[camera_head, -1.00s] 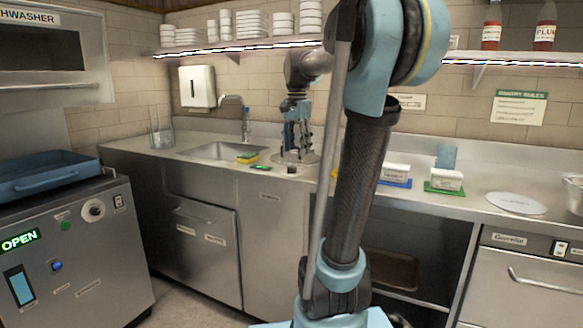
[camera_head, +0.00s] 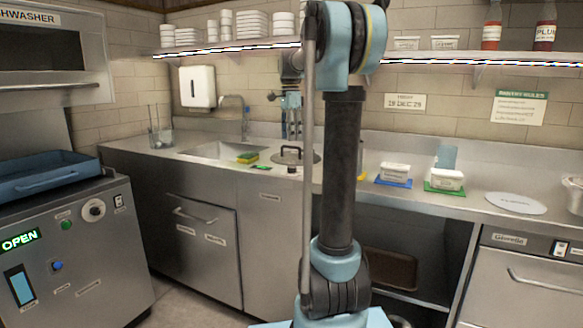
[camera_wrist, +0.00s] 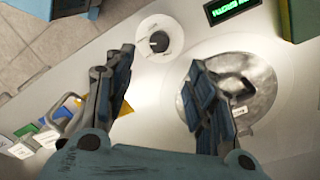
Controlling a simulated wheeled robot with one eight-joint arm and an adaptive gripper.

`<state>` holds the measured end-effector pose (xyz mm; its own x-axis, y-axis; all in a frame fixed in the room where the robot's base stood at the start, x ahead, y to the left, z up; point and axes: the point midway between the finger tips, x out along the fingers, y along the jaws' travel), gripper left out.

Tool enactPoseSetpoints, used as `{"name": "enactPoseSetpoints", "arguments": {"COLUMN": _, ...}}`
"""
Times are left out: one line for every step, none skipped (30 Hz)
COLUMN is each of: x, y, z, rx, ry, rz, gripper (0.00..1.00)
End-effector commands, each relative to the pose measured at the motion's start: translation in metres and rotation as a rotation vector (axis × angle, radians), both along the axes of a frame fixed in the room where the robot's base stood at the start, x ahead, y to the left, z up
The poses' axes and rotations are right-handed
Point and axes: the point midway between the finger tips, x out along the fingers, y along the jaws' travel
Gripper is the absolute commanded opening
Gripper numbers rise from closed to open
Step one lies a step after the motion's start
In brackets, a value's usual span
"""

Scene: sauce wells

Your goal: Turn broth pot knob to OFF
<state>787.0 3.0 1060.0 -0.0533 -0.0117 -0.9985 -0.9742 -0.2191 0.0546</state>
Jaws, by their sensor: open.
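The knob (camera_wrist: 157,42) is a pale round dial with a dark raised grip in the middle, at the top centre of the wrist view. In the head view the knob (camera_head: 292,170) is a small dark shape on the counter's front edge. The broth pot's round metal lid (camera_wrist: 250,95) with a dark handle lies beside it; the lid (camera_head: 312,158) also shows in the head view. My gripper (camera_wrist: 162,60) is open and empty, its fingers apart above the counter, one over the lid.
A green-lit display (camera_wrist: 231,7) sits near the knob; its text is upside down and unclear. Tubs on blue (camera_head: 394,182) and green boards (camera_head: 444,190) stand to the right.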

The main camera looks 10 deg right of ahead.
Motion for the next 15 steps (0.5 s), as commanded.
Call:
{"name": "enactPoseSetpoints", "arguments": {"x": -0.001, "y": 0.0, "z": -0.01, "rx": 0.0, "ry": 0.0, "rz": 0.0, "gripper": 0.51}}
{"name": "enactPoseSetpoints", "arguments": {"x": -0.001, "y": 0.0, "z": -0.015, "rx": 0.0, "ry": 0.0, "rz": 0.0, "gripper": 0.51}}
{"name": "enactPoseSetpoints", "arguments": {"x": -0.001, "y": 0.0, "z": -0.022, "rx": 0.0, "ry": 0.0, "rz": 0.0, "gripper": 0.51}}
{"name": "enactPoseSetpoints", "arguments": {"x": -0.002, "y": 0.0, "z": -0.027, "rx": 0.0, "ry": 0.0, "rz": 0.0, "gripper": 0.51}}
{"name": "enactPoseSetpoints", "arguments": {"x": -0.002, "y": -0.001, "z": -0.032, "rx": 0.0, "ry": 0.0, "rz": 0.0, "gripper": 0.51}}
{"name": "enactPoseSetpoints", "arguments": {"x": -0.002, "y": -0.001, "z": -0.039, "rx": 0.0, "ry": 0.0, "rz": 0.0, "gripper": 0.51}}
{"name": "enactPoseSetpoints", "arguments": {"x": -0.003, "y": -0.001, "z": -0.045, "rx": 0.0, "ry": 0.0, "rz": 0.0, "gripper": 0.51}}
{"name": "enactPoseSetpoints", "arguments": {"x": -0.003, "y": -0.001, "z": -0.05, "rx": 0.0, "ry": 0.0, "rz": 0.0, "gripper": 0.51}}
{"name": "enactPoseSetpoints", "arguments": {"x": -0.003, "y": -0.001, "z": -0.057, "rx": 0.0, "ry": 0.0, "rz": 0.0, "gripper": 0.51}}
{"name": "enactPoseSetpoints", "arguments": {"x": -0.003, "y": -0.001, "z": -0.062, "rx": 0.0, "ry": 0.0, "rz": 0.0, "gripper": 0.51}}
{"name": "enactPoseSetpoints", "arguments": {"x": -0.004, "y": -0.001, "z": -0.068, "rx": 0.0, "ry": 0.0, "rz": 0.0, "gripper": 0.51}}
{"name": "enactPoseSetpoints", "arguments": {"x": -0.004, "y": -0.001, "z": -0.074, "rx": 0.0, "ry": 0.0, "rz": 0.0, "gripper": 0.51}}
{"name": "enactPoseSetpoints", "arguments": {"x": -0.004, "y": -0.001, "z": -0.08, "rx": 0.0, "ry": 0.0, "rz": 0.0, "gripper": 0.51}}
{"name": "enactPoseSetpoints", "arguments": {"x": -0.004, "y": -0.001, "z": -0.084, "rx": 0.0, "ry": 0.0, "rz": 0.0, "gripper": 0.51}}
{"name": "enactPoseSetpoints", "arguments": {"x": -0.005, "y": -0.001, "z": -0.091, "rx": 0.0, "ry": 0.0, "rz": 0.0, "gripper": 0.51}}
